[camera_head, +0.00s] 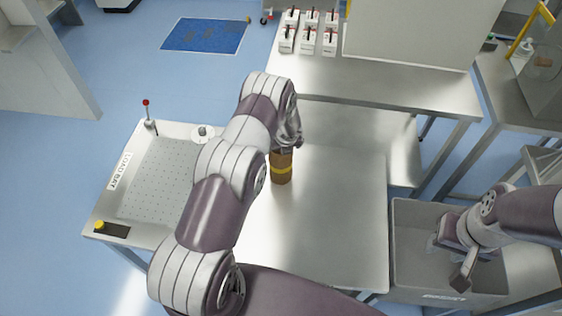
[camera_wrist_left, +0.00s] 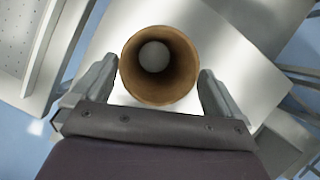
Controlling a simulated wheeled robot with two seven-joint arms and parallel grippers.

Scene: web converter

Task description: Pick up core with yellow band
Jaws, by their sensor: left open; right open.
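The core with yellow band (camera_head: 281,168) is a brown tube standing upright on the metal table. Its yellow band (camera_head: 281,171) shows around its middle. My left gripper is at the top of the core, partly hidden behind my own wrist in the head view. In the left wrist view, my left gripper (camera_wrist_left: 156,88) is open, with one finger on each side of the core's round open end (camera_wrist_left: 160,98). A gap shows beside each finger. My right gripper (camera_head: 465,268) is open and empty, over the grey bin at the right.
The metal table (camera_head: 340,220) is bare to the right of the core. A perforated load bay tray (camera_head: 160,180) with a red-knobbed post (camera_head: 147,110) is at the left. The grey bin (camera_head: 412,290) stands at the right.

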